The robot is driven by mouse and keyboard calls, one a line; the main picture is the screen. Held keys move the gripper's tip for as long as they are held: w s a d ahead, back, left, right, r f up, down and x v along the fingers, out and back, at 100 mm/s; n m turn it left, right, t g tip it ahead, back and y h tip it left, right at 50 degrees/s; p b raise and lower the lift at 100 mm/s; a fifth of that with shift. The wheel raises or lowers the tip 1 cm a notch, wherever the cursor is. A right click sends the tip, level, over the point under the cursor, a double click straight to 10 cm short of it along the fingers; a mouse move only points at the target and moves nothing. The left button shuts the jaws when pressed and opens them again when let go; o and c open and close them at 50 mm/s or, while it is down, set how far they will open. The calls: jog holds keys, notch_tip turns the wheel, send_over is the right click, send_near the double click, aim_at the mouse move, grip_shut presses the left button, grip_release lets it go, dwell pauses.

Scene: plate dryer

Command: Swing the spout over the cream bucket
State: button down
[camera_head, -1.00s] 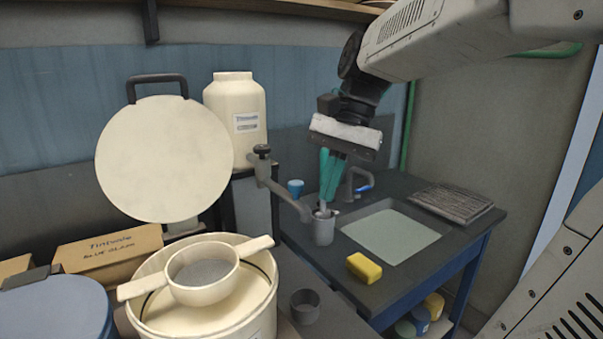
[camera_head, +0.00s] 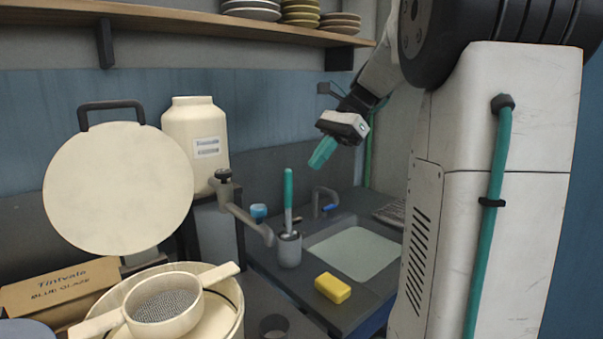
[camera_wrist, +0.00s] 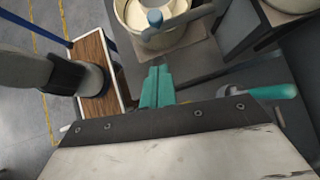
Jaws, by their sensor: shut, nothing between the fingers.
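The grey spout (camera_head: 248,222) has a dark knob at its upper left end, beside the cream jar (camera_head: 196,140). It points down to the right, and its free end shows beside the grey cup (camera_head: 289,251). The cream bucket (camera_head: 228,325) is at the lower left with a cream sieve (camera_head: 165,306) across its top. The spout's end is to the right of this bucket. My gripper (camera_head: 322,153) has teal fingers, shut and empty, up in the air to the right of the spout and apart from it. Its fingers also show in the wrist view (camera_wrist: 157,88).
A teal-handled tool (camera_head: 288,188) stands in the grey cup. A round cream lid (camera_head: 118,188) stands left. A shelf (camera_head: 200,27) with plates is above.

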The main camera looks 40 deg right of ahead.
jog(key=a+r+x, duration=0.2)
jog(key=x, duration=0.9)
jog(key=shift+w+a+f, duration=0.2)
jog(key=shift+a+f, duration=0.1)
